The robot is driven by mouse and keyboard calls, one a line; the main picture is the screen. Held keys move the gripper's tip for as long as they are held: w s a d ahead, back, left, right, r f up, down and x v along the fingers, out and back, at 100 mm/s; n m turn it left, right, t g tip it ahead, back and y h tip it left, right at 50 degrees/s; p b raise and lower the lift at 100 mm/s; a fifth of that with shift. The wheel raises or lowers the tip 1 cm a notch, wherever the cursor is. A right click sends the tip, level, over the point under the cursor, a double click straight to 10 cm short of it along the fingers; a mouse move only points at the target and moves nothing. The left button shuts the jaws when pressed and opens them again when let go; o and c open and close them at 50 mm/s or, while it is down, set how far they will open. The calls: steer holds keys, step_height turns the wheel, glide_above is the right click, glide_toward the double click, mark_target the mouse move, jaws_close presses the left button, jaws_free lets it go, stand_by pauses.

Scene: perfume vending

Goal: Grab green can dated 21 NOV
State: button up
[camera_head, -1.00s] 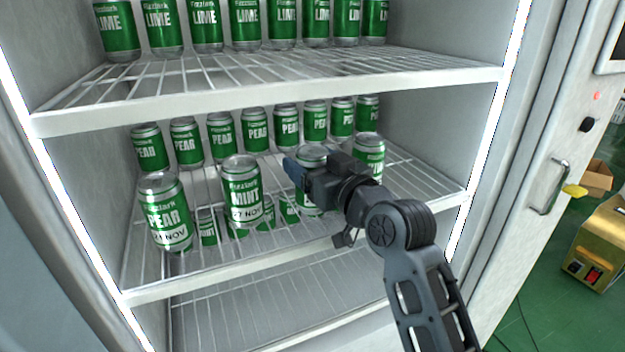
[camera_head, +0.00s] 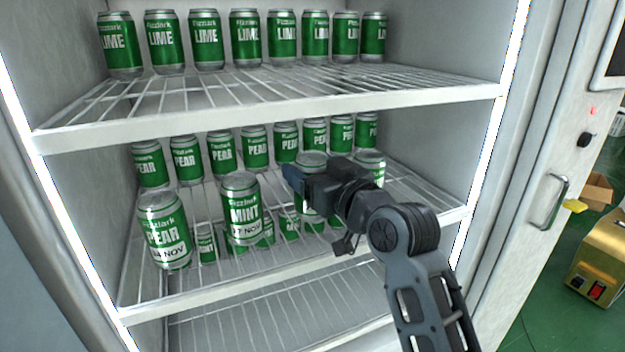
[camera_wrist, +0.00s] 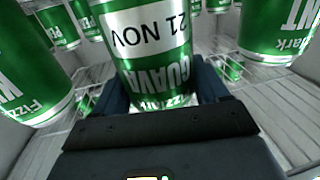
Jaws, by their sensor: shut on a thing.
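The green can marked GUAVA with a white 21 NOV label (camera_wrist: 150,45) is between the fingers of my gripper (camera_wrist: 165,95) in the wrist view. The label appears upside down there. My gripper (camera_head: 294,183) is shut on this can at the middle shelf. In the head view the can (camera_head: 311,158) is partly hidden behind my gripper; its top and part of its side show. I cannot clearly tell whether its base touches the shelf.
PEAR cans line the back. The upper shelf (camera_head: 270,117) holds LIME cans.

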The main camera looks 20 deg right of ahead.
steer(key=shift+r, duration=0.75)
steer(key=s+d, duration=0.3)
steer(key=s, duration=1.4)
steer(key=shift+s, duration=0.4)
